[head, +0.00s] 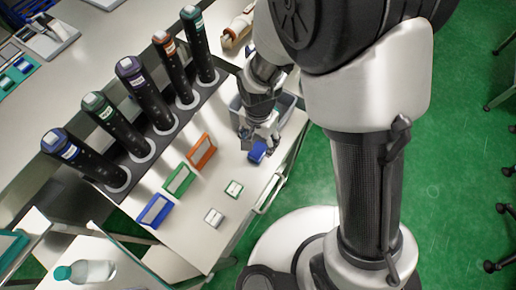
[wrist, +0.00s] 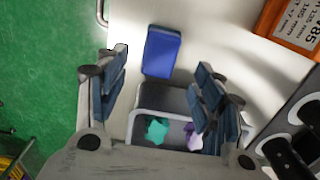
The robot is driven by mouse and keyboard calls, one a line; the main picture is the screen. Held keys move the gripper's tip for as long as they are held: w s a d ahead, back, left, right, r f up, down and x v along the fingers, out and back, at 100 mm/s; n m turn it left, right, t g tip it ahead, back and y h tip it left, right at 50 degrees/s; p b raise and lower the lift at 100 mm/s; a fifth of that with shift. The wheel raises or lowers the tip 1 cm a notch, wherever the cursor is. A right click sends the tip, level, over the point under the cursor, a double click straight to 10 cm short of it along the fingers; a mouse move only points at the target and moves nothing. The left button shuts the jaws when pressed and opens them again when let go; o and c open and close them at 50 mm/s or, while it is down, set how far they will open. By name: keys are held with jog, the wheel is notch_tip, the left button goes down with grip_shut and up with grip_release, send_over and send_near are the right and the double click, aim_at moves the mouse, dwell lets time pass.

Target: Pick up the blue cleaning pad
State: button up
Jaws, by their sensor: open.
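The blue cleaning pad (head: 257,151) is a small blue block on the white table, near its right edge in the head view. In the wrist view the pad (wrist: 161,52) lies flat, beyond the fingertips and between their lines. My gripper (head: 262,140) is just above and beside the pad in the head view. In the wrist view my gripper (wrist: 160,75) has its two fingers spread wide apart with nothing between them. I cannot tell the exact height of the fingers over the table.
A grey bin (wrist: 172,120) holding a teal piece and a purple piece is close to the pad. An orange-framed card (head: 202,151), a green one (head: 178,178) and a blue one (head: 154,211) stand nearby. Several dark cylinders (head: 146,92) line the table's left side.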

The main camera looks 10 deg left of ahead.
aim_at(258, 150)
jog(key=f, duration=0.1)
jog(key=f+b, duration=0.1)
jog(key=f, duration=0.1)
jog(key=f+b, duration=0.1)
jog(key=f, duration=0.1)
jog(key=shift+s+f, duration=0.2)
jog(key=shift+s, duration=0.15)
jog(key=shift+r, duration=0.1)
jog(key=shift+c, duration=0.4)
jog(key=c, duration=1.1)
